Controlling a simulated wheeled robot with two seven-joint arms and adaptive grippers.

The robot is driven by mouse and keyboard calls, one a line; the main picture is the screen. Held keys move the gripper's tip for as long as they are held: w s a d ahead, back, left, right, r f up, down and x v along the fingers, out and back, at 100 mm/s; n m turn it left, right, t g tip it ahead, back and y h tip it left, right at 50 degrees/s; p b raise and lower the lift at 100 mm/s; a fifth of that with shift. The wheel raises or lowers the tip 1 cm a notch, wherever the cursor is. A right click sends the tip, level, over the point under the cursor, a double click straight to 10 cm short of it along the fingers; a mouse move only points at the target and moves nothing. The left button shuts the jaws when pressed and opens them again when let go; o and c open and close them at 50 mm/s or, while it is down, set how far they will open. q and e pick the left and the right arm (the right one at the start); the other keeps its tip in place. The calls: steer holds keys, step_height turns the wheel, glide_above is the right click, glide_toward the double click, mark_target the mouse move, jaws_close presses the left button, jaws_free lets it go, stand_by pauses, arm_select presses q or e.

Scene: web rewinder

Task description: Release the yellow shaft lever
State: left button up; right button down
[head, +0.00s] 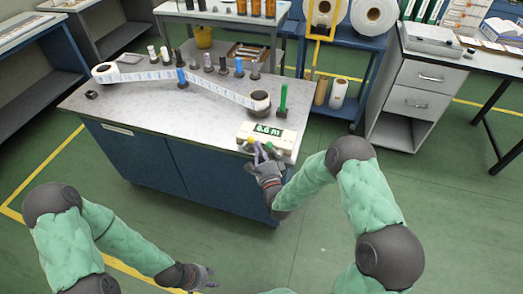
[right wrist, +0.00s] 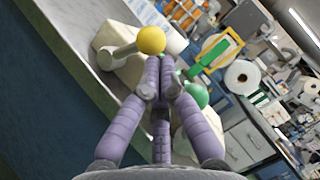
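The yellow knob (right wrist: 151,40) of the shaft lever sits on a short grey rod (right wrist: 124,50) in the right wrist view. It is small in the head view (head: 250,140), on the front of the cream rewinder box with a green display (head: 268,131). My right gripper (right wrist: 160,68) has its purple fingers drawn together, tips just below the knob; whether they touch it I cannot tell. A green knob (right wrist: 195,94) is partly hidden behind the right finger. My left gripper (head: 211,278) is open and empty, low over the floor.
The bench top (head: 140,102) carries a label web running from a left roll (head: 105,73) to a right roll (head: 260,100). A green upright (head: 283,100) stands behind the box. Several small bottles line the back. Open floor lies in front.

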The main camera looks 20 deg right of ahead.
mark_target(249, 140)
steer(key=r+n+p, duration=0.1)
steer(key=a+r+n+g+p, duration=0.1)
steer(key=w+r+p, duration=0.1)
steer(key=shift+w+a+n+g+y, duration=0.1)
steer(key=shift+a+n+g+y, duration=0.2)
steer(key=shift+n+g, duration=0.1)
steer(key=shift+w+a+r+n+g+p, duration=0.2)
steer(key=shift+a+n+g+p, duration=0.2)
steer(key=shift+n+p, duration=0.2)
steer(key=shift+w+a+r+n+g+p, duration=0.1)
steer(key=shift+w+a+n+g+p, duration=0.1)
steer(key=shift+a+n+g+p, duration=0.25)
steer(key=shift+w+a+n+g+h+p, duration=0.6)
steer(key=shift+w+a+n+g+p, duration=0.3)
steer(key=shift+n, duration=0.35)
steer(key=shift+a, duration=0.15)
steer(key=shift+s, duration=0.1)
